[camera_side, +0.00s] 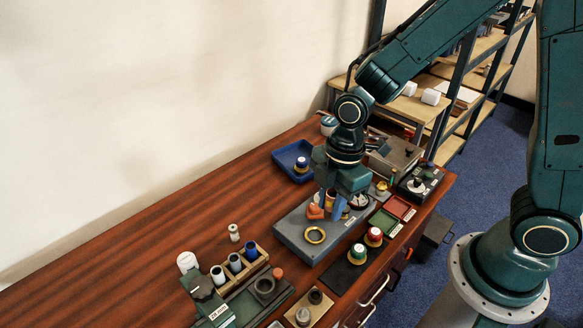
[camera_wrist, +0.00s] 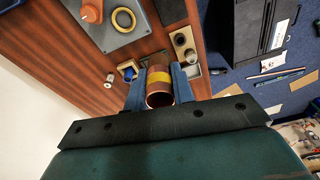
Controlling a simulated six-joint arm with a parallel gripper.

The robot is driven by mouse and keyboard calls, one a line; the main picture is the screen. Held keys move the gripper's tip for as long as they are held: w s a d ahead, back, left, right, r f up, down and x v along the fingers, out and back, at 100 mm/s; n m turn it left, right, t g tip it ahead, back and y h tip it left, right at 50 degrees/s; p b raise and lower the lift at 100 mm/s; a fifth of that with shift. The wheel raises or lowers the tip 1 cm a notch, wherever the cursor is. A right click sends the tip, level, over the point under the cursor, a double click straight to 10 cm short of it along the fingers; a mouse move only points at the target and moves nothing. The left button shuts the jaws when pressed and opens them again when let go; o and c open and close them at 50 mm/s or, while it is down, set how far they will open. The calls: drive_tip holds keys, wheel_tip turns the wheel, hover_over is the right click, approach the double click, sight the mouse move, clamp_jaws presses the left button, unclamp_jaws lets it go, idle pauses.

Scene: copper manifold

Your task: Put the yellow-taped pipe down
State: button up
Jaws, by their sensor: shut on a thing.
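The yellow-taped pipe (camera_wrist: 159,77) is a short copper tube with a yellow band; its open end faces the wrist camera. My gripper (camera_wrist: 158,88) is shut on it, with a blue finger on each side. In the side view, my gripper (camera_side: 334,207) is over the grey plate (camera_side: 291,239), near an orange fitting (camera_side: 314,212) and a brass ring (camera_side: 315,235). The pipe (camera_side: 331,197) is partly hidden by the fingers there. I cannot tell whether its lower end touches anything.
A wooden rack (camera_side: 242,272) with several cylinders stands at the front left, beside a green fixture (camera_side: 240,304). A tan block (camera_side: 302,319) is at the front edge. A blue tray (camera_side: 284,155) lies behind the plate. Red-topped pieces (camera_side: 374,235) stand to the right. The left tabletop is clear.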

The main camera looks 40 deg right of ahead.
drive_tip(key=shift+s+d+f, duration=0.1)
drive_tip(key=shift+s+d, duration=0.1)
drive_tip(key=shift+s, duration=0.9)
drive_tip(key=shift+s+d+f, duration=0.1)
drive_tip(key=shift+s+d, duration=0.1)
drive_tip(key=shift+s, duration=0.9)
drive_tip(key=shift+f, duration=8.15)
drive_tip(key=shift+f, duration=0.15)
drive_tip(key=shift+f, duration=1.65)
drive_tip(key=shift+f, duration=0.1)
drive_tip(key=o, duration=1)
drive_tip(key=shift+r, duration=0.2)
